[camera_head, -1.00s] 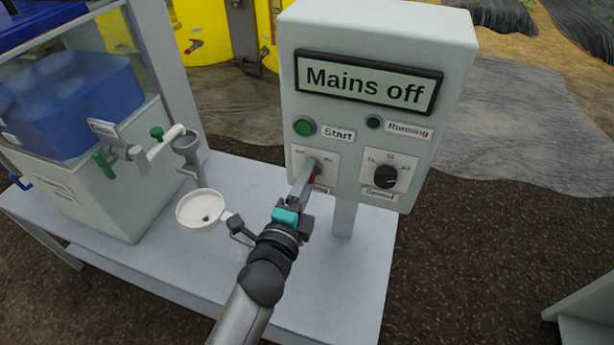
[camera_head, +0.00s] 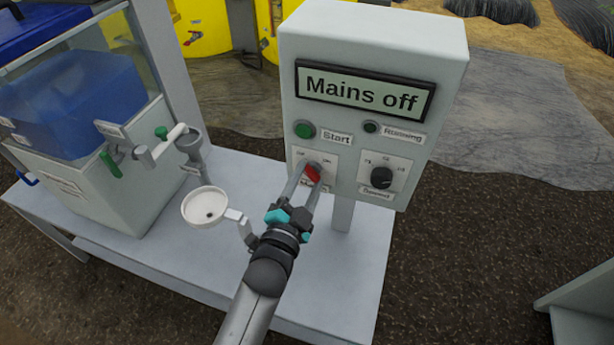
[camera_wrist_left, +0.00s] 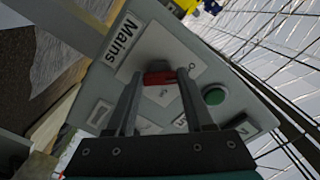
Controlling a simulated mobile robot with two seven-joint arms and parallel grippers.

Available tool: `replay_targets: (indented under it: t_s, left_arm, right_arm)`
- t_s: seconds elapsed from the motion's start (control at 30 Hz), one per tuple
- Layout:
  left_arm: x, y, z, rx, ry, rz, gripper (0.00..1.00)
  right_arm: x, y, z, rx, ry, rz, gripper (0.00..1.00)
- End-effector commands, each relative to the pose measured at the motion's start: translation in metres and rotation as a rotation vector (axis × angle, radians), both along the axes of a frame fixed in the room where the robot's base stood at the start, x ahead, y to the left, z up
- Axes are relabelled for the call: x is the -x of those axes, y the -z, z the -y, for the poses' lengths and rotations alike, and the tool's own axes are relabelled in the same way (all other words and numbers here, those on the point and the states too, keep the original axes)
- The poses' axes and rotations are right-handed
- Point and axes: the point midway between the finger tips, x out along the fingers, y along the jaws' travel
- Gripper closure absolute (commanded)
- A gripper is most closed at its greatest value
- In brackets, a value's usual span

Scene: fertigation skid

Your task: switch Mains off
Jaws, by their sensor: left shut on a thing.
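The Mains switch has a red handle (camera_head: 312,173) on a white plate at the lower left of the grey control box (camera_head: 450,100). The handle slants from upper left to lower right in the head view. My left gripper (camera_head: 307,179) is shut on it, one finger on each side. The red handle also shows between the fingers in the left wrist view (camera_wrist_left: 160,78). The display (camera_head: 364,92) above reads "Mains off". The plate's small position marks are too blurred to read surely. My right gripper is not in view.
A green Start button (camera_head: 304,129) and a dark Running lamp (camera_head: 371,127) sit above the switch. A black selector knob (camera_head: 382,177) is to its right. A white cup-like dish (camera_head: 204,207) and a clear-fronted tank with blue contents (camera_head: 80,100) stand left of my arm.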

Motion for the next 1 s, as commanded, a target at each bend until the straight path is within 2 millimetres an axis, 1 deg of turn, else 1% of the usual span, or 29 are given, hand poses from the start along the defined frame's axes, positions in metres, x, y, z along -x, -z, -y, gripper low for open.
replay_targets:
  t_s: [0.2,0.6,0.63,0.8,0.9,1.0]
  left_arm:
    - [-0.0009,-0.0014,-0.0005,0.038,-0.001,-0.009,1.0]
    - [-0.0008,-0.0011,-0.0003,0.046,-0.001,-0.011,1.0]
    - [-0.0008,-0.0011,-0.0003,0.046,-0.001,-0.011,0.46]
    - [-0.0005,-0.0008,0.0,0.043,-0.001,-0.012,0.27]
    - [-0.0004,-0.0005,0.0001,0.042,0.0,-0.012,0.18]
    - [-0.0003,-0.0003,0.0001,0.042,0.0,-0.012,0.18]
  right_arm:
    - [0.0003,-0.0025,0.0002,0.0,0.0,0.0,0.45]
    - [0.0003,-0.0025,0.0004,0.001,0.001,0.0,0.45]
    - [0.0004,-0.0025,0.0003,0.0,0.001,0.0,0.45]
    - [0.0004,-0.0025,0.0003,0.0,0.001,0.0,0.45]
    - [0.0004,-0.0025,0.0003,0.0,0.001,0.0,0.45]
    - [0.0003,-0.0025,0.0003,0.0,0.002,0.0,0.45]
